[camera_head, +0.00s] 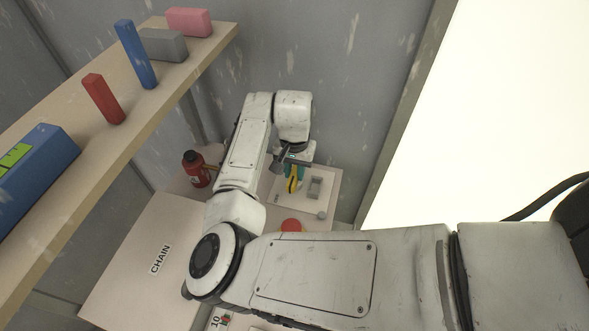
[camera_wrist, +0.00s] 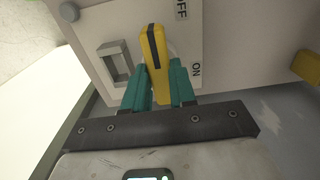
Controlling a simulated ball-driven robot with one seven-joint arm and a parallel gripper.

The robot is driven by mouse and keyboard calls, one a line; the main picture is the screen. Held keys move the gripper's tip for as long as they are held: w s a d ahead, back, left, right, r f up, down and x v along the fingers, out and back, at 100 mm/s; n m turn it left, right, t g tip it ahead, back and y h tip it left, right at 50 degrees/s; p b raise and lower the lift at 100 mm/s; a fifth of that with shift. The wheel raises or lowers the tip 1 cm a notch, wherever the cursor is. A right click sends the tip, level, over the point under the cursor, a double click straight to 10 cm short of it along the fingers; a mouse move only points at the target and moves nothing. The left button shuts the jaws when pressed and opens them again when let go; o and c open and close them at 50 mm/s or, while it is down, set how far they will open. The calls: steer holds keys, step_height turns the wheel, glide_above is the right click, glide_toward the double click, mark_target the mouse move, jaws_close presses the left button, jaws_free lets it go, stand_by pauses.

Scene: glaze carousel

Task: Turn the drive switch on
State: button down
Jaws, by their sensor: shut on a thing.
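The drive switch's yellow handle (camera_head: 291,186) has a black stripe along it and sits on a pale panel (camera_wrist: 95,30). In the wrist view the handle (camera_wrist: 153,45) stands between the teal fingers of my gripper (camera_wrist: 159,72), which is shut on it. The OFF label (camera_wrist: 181,9) is beyond the handle's far end, to the right. The ON label (camera_wrist: 196,69) is right of the handle, near my right finger. In the head view my gripper (camera_head: 294,163) reaches down over the panel. The handle's pivot is hidden, so I cannot tell its exact setting.
A grey bracket (camera_wrist: 115,62) stands beside the handle on the panel. A red button (camera_head: 291,225) and a red bottle (camera_head: 196,170) are nearby. A surface marked CHAIN (camera_head: 140,255) is at left. A shelf (camera_head: 150,105) with several blocks hangs above; a wall stands behind.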

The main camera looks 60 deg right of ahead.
steer(key=shift+m, duration=0.3)
steer(key=m, duration=0.9)
steer(key=shift+b, duration=0.3)
steer(key=m+b, duration=0.1)
steer(key=m, duration=0.3)
steer(key=shift+m+b, duration=0.65)
steer(key=shift+m, duration=1.45)
steer(key=c, duration=0.9)
jaws_free()
